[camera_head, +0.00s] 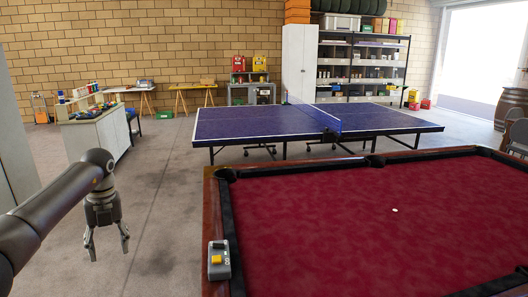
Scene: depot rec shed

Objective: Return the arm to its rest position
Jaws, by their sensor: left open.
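My left arm comes in from the left, and my left gripper (107,243) hangs over the concrete floor with its fingers pointing down. Its fingers are apart, and nothing shows between them. The gripper is to the left of the pool table and clear of it. My right gripper does not show.
A pool table with a wooden rim (213,195) and red cloth fills the right foreground. A grey box with a yellow button (218,262) sits on its left rim. A small white disc (394,210) lies on the cloth. A blue ping-pong table (250,122) stands behind. Bare floor (165,190) lies left.

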